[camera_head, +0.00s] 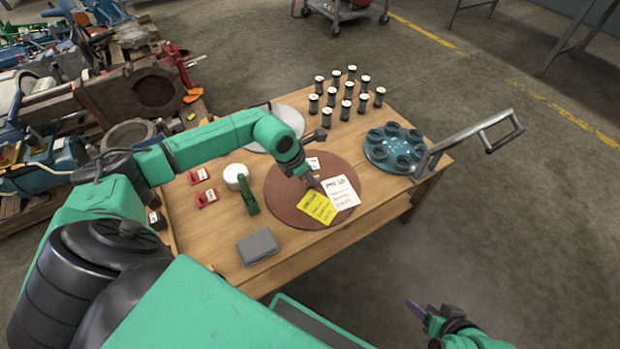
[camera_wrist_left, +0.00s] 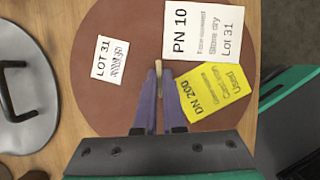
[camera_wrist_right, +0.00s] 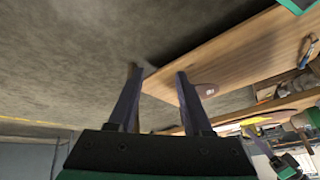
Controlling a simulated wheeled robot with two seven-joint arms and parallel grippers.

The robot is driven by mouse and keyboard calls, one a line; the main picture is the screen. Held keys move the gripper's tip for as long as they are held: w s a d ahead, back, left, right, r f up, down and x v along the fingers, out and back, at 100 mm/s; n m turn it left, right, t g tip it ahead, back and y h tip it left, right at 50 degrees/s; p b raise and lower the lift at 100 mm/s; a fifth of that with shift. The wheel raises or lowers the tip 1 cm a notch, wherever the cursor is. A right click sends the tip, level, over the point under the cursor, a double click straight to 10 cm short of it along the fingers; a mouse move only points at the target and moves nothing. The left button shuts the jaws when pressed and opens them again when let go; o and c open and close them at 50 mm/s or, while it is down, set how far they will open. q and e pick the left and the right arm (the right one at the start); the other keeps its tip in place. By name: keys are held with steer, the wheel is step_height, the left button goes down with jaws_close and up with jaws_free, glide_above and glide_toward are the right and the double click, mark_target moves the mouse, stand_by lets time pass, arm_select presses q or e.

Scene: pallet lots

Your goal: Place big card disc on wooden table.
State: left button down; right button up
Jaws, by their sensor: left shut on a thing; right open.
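The big card disc (camera_head: 284,197) is a flat reddish-brown round with white and yellow labels, near the front edge of the wooden table (camera_head: 217,235). My left gripper (camera_head: 319,187) points down over the disc's middle. In the left wrist view its fingers (camera_wrist_left: 158,72) are closed on a thin tan piece (camera_wrist_left: 158,64) standing at the disc's middle. I cannot tell whether the disc lies flat on the wood or slightly above it. My right gripper (camera_wrist_right: 158,72) is open and empty, off the table's front side.
Several black-and-white spools (camera_head: 347,105), a blue round tray of cups (camera_head: 376,150), a grey lidded disc (camera_head: 290,116), a white roll (camera_head: 236,176), red parts (camera_head: 206,197) and a grey box (camera_head: 257,246) surround the disc. A metal handle (camera_head: 470,138) juts past the right edge.

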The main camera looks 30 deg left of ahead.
arm_select(q)
steer(key=c, duration=1)
jaws_free()
steer(key=p+v, duration=0.3)
steer(key=v, duration=0.9)
arm_select(e)
steer(key=s+d+r+g+h, duration=0.2)
steer(key=s+d+r+g, duration=0.1)
steer(key=d, duration=0.3)
steer(key=shift+s+r+m, duration=0.3)
steer(key=shift+s+r, duration=0.15)
steer(key=shift+s, duration=0.15)
arm_select(q)
steer(key=shift+a, duration=0.1)
arm_select(e)
steer(key=shift+a, duration=0.1)
